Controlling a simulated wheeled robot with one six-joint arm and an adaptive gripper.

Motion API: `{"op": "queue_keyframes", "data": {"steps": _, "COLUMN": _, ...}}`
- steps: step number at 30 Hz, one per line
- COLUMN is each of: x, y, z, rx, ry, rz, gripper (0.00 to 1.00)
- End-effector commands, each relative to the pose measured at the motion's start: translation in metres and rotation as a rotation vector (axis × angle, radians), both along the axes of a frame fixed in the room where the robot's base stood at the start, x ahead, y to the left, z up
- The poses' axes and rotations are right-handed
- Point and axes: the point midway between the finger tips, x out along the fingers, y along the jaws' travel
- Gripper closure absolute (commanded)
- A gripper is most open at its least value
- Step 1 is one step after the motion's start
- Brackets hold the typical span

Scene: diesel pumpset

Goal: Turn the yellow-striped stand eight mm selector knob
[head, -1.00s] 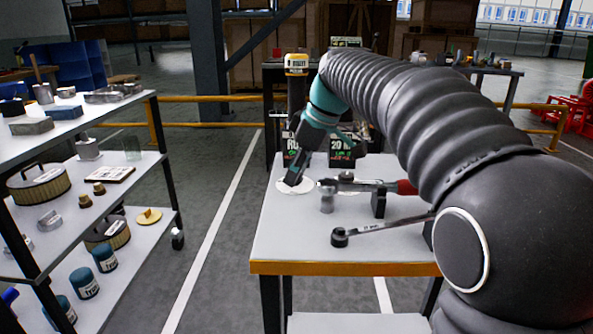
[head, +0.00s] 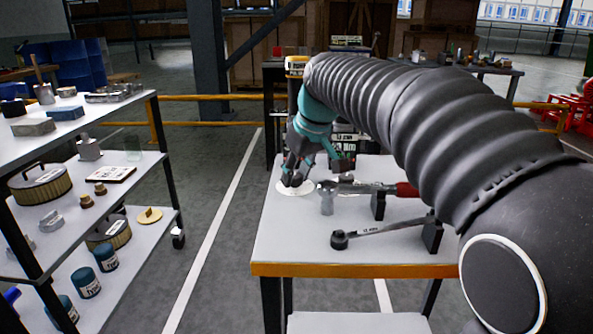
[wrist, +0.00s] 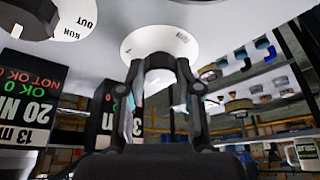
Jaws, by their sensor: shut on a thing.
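My gripper (head: 295,180) points down at a white round dial plate (head: 297,188) on the far left of the grey table. In the wrist view, which looks upside down, my gripper (wrist: 160,62) has its two fingers closed in against the middle of that plate (wrist: 158,38), around the selector knob, which the fingers mostly hide. Small dark lettering shows on the plate's right part, too small to read fully. A second white dial with a dark knob (wrist: 30,12) reads RUN and OUT at the upper left. I cannot make out the yellow stripes on a stand.
A black sign (wrist: 35,90) reading 20 NM stands beside my gripper. A ratchet wrench (head: 385,230) and a red-handled tool (head: 400,188) lie on black rests on the table (head: 290,240). A shelf rack (head: 150,130) stands left across a free floor lane.

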Motion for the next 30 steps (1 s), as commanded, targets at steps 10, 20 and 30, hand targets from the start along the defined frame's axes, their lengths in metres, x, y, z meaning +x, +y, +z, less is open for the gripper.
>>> {"op": "queue_keyframes", "data": {"steps": 10, "x": -0.0002, "y": 0.0002, "z": 0.0001, "rx": 0.0, "ry": 0.0, "rz": -0.09, "gripper": 1.0}}
{"op": "queue_keyframes", "data": {"steps": 20, "x": 0.0, "y": 0.0, "z": -0.0001, "rx": 0.0, "ry": 0.0, "rz": -0.095, "gripper": 1.0}}
{"op": "queue_keyframes", "data": {"steps": 30, "x": -0.0001, "y": 0.0, "z": -0.0001, "rx": -0.001, "ry": -0.001, "rz": -0.095, "gripper": 0.41}}
